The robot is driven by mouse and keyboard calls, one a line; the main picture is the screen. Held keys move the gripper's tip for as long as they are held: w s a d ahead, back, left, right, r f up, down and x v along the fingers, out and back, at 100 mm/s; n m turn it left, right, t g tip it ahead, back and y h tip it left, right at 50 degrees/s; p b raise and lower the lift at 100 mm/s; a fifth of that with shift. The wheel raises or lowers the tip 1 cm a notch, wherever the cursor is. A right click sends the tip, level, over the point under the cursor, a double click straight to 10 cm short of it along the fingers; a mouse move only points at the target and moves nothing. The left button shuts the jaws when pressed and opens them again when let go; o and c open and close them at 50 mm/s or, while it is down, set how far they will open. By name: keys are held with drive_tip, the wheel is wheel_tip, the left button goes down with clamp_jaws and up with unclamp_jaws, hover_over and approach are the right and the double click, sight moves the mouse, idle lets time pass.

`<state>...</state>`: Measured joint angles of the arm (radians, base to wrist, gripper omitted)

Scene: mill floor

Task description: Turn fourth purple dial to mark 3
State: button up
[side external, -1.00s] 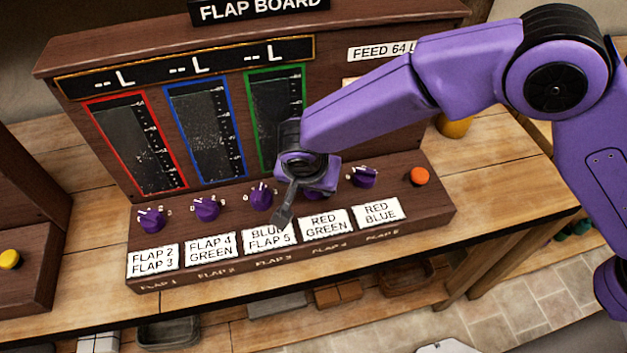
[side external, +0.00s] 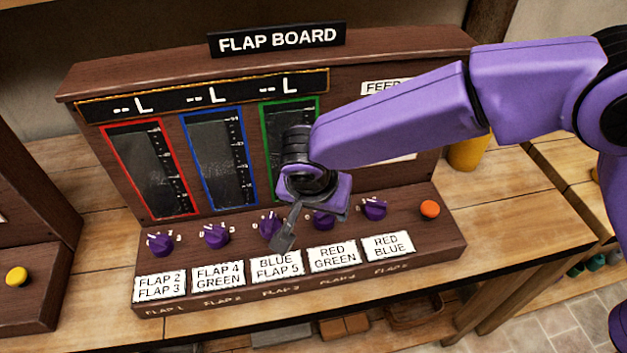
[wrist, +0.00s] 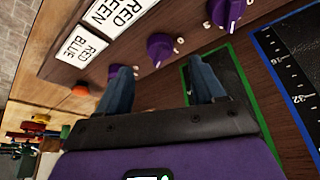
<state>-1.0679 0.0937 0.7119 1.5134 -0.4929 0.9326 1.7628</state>
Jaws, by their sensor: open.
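The fourth purple dial (side external: 324,220) is on the sloped front of the flap board, above the RED GREEN label (side external: 334,257). My gripper (side external: 290,225) hangs over it, hiding its upper part and pointer. One finger shows to its left, in front of the third dial (side external: 268,226). In the wrist view my gripper (wrist: 162,72) is open and empty, its two blue-grey fingers apart. The fourth dial (wrist: 160,48) shows beyond the gap between the fingertips, with no contact visible. The mark its pointer is at cannot be read.
The fifth dial (side external: 374,208) and an orange button (side external: 430,208) are to the right. The first (side external: 160,244) and second (side external: 216,235) dials are to the left. Upright gauges stand close behind the dials. A yellow button (side external: 16,277) is on another box.

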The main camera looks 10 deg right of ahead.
drive_tip(key=v, duration=1.1)
drive_tip(key=shift+d+r, duration=0.1)
drive_tip(key=s+d+n+g+y, duration=0.15)
drive_tip(key=d+n, duration=0.35)
drive_tip(key=d, duration=0.6)
drive_tip(key=s+d+n+g, duration=0.15)
drive_tip(key=d+n, duration=0.35)
drive_tip(key=d, duration=0.6)
drive_tip(key=s+d+f+n+y, duration=0.1)
drive_tip(key=s+d+f+n, duration=0.2)
drive_tip(key=s+d+n, duration=0.5)
drive_tip(key=s+d, duration=0.6)
drive_tip(key=d, duration=0.5)
drive_tip(key=shift+s+g, duration=0.4)
drive_tip(key=shift+w, duration=0.1)
idle(0.7)
